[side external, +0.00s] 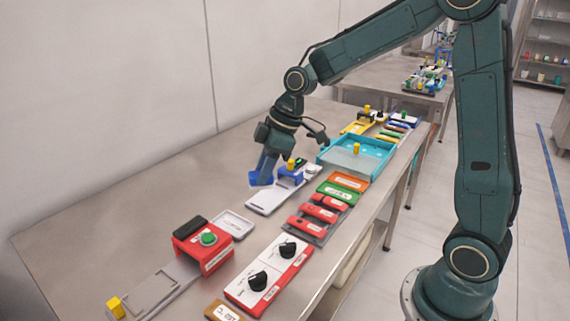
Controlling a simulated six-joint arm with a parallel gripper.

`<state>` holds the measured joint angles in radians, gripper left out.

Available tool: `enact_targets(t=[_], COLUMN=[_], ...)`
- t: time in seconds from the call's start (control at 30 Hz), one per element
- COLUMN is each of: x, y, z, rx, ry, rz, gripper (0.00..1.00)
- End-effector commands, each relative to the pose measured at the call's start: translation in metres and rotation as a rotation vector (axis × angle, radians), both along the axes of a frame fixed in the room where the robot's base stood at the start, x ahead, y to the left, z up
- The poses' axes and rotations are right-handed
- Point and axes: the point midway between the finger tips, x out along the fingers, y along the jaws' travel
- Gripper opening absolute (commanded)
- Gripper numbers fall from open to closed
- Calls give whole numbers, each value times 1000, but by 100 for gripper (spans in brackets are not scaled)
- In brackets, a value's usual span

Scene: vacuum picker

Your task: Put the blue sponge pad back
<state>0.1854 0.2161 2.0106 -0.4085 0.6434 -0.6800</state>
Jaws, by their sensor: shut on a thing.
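My gripper (266,160) points down over the left part of the bench. It is shut on a blue piece, which looks like the blue sponge pad (260,180). The pad is at or just above the left edge of a white plate (268,201); I cannot tell whether it touches anything. The fingertips are small and merge with the blue of the pad. A blue bracket-like part (289,174) with a yellow piece (291,164) stands on the plate, just right of the pad.
A teal tray (330,157) lies behind to the right. A red box (203,257) with a green button, a panel with two black knobs (266,281) and red blocks (319,213) stand nearer. The bench's (90,235) left side is clear.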

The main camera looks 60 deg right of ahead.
Motion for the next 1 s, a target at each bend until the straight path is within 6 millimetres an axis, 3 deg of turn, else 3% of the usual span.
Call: enact_targets(t=[0.5, 0.7, 1.0], x=[-1, 0, 0], y=[0, 0, 0], z=[-97, -114, -119], rx=[0, 0, -1], ry=[4, 1, 2], rz=[0, -1, -1], gripper=[9, 9, 9])
